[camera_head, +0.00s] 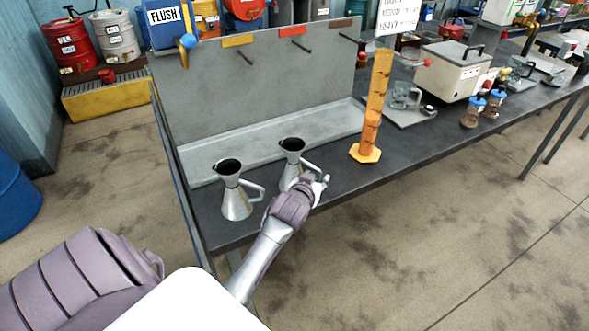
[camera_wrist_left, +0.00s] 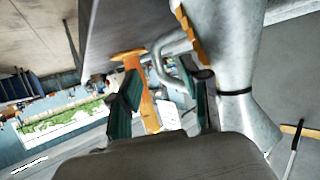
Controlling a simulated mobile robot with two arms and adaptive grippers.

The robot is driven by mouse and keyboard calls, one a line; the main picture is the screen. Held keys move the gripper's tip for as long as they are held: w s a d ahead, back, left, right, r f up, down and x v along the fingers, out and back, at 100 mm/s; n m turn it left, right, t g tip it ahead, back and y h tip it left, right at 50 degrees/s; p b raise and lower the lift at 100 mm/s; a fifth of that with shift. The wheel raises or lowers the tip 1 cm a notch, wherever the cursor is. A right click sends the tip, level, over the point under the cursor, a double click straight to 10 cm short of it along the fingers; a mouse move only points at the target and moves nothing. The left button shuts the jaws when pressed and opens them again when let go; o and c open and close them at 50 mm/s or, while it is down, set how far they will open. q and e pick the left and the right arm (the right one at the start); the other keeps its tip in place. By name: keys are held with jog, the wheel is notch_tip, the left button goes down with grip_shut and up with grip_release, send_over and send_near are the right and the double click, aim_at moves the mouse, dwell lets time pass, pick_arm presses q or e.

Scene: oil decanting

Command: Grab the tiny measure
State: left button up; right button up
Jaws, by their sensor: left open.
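Two shiny metal conical measures with side handles stand upright at the near left end of the dark bench. The left measure (camera_head: 237,201) looks slightly larger; the right measure (camera_head: 290,160) stands a little farther back. I cannot tell for sure which is the tiny one. My left gripper (camera_head: 319,186) is open beside the right measure, on its handle side, and its wrist hides that measure's lower part. In the left wrist view, a metal measure (camera_wrist_left: 228,55) stands close to my open fingers (camera_wrist_left: 167,80), with its handle (camera_wrist_left: 176,72) near the space between them. My right gripper is out of view.
An orange graduated cylinder (camera_head: 370,120) stands right of my gripper. A grey backboard (camera_head: 260,90) with pegs rises behind the measures. A glass mug (camera_head: 401,96), blue-capped jars (camera_head: 474,111) and a cream box (camera_head: 450,70) stand farther right. Bare bench lies around the cylinder.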

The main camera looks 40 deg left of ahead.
aim_at(318, 175)
pick_arm(q)
jog(key=shift+x, duration=1.9)
grip_shut()
jog(key=shift+r, duration=0.15)
